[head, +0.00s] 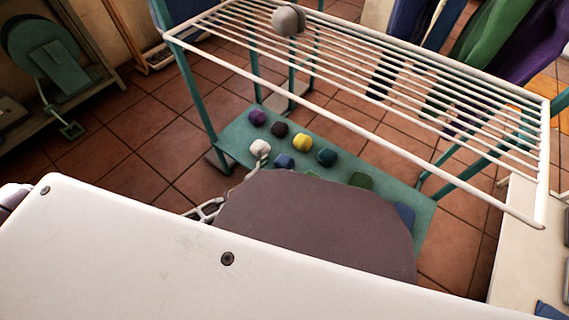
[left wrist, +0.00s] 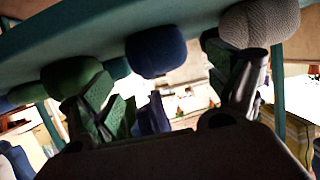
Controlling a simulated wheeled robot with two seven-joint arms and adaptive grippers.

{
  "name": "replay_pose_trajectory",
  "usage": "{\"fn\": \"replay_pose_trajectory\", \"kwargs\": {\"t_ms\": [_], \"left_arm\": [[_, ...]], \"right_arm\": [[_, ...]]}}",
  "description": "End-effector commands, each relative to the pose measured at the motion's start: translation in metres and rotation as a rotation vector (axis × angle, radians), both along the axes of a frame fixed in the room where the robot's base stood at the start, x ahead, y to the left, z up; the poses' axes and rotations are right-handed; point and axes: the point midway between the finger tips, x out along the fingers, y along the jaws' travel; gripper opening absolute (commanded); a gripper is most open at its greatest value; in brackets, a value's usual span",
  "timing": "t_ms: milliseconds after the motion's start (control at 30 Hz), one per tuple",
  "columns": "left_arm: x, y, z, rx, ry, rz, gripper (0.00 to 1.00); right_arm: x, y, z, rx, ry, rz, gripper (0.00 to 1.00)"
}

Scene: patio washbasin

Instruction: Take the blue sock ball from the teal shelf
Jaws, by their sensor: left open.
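The teal shelf (head: 232,145) is the low board under the drying rack and bears several sock balls. The blue sock ball (head: 284,161) sits on its near side, right of a whitish ball (head: 260,147). In the left wrist view the blue ball (left wrist: 155,52) lies between and beyond the fingers of my left gripper (left wrist: 168,92), against the shelf (left wrist: 100,30). The gripper is open and empty. A grey ball (left wrist: 262,22) is by its right finger and a green ball (left wrist: 72,77) by its left finger. In the head view my arm hides most of the gripper.
Purple (head: 257,117), black (head: 280,129), yellow (head: 302,142) and teal (head: 327,157) balls stand in the far row. The white rack (head: 400,85) hangs above, with a grey ball (head: 288,20) on it. Tiled floor lies open at left.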

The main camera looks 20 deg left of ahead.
Motion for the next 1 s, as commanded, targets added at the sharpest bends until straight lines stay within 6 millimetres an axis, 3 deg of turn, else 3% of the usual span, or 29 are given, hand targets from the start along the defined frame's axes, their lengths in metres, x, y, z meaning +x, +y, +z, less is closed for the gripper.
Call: {"fn": "replay_pose_trajectory", "kwargs": {"t_ms": [567, 1000], "left_arm": [[0.004, -0.001, -0.002, 0.001, 0.000, 0.000, 0.90], [0.022, -0.007, -0.008, 0.002, -0.002, -0.001, 0.90]], "right_arm": [[0.000, 0.000, -0.001, 0.000, 0.001, 0.000, 0.40], [0.000, 0.001, -0.004, 0.004, -0.002, 0.002, 0.40]]}}
